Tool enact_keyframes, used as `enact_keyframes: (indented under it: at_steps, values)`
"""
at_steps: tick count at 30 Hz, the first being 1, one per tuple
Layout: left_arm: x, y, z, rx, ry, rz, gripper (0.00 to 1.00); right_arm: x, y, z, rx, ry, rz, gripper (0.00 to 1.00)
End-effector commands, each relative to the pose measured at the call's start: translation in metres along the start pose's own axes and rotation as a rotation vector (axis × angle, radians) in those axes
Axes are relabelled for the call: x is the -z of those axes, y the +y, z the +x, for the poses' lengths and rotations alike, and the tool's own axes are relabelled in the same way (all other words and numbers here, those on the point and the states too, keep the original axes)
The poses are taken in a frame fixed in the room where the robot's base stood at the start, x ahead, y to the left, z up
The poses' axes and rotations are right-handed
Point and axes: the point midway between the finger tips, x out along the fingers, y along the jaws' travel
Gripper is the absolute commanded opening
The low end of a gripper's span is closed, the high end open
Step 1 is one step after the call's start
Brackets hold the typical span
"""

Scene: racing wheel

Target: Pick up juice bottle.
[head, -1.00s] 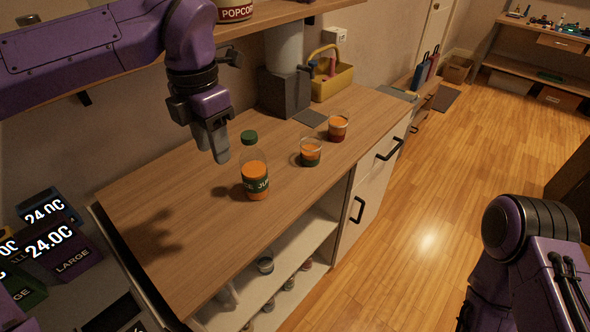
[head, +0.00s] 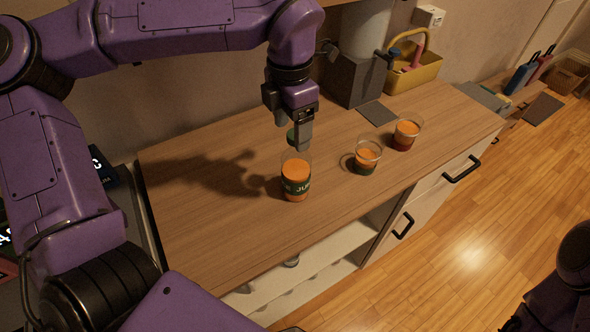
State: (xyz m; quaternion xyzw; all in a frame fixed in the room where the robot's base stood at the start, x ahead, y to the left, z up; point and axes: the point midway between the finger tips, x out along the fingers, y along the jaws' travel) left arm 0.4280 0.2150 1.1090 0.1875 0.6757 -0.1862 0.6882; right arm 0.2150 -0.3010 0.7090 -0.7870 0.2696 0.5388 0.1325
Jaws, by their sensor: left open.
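The juice bottle (head: 296,179) stands upright on the wooden counter. My left gripper (head: 292,132) is open and points down at the top of the bottle. I cannot tell whether the fingers touch the bottle. My right gripper is out of view.
A grey dispenser (head: 354,80) and yellow caddy (head: 414,73) stand behind. The counter's left part is clear.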

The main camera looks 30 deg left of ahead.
Motion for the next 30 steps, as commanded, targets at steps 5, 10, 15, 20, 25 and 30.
enact_keyframes:
  at_steps: [5,10,15,20,25,30]
  values:
    - [-0.004,-0.001,0.034,0.006,0.013,0.0,0.71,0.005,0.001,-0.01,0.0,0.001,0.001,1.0]
    - [-0.005,0.0,0.046,0.006,0.012,-0.004,0.71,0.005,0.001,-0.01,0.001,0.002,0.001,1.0]
    - [-0.005,0.0,0.046,0.005,0.011,-0.003,0.61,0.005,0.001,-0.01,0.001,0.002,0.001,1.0]
    - [-0.005,0.0,0.046,0.005,0.011,-0.003,0.09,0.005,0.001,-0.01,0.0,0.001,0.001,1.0]
    - [-0.005,0.0,0.046,0.005,0.011,-0.003,0.0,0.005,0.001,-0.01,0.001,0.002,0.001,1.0]
    - [-0.005,0.001,0.046,0.005,0.01,-0.003,0.0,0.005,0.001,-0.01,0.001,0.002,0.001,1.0]
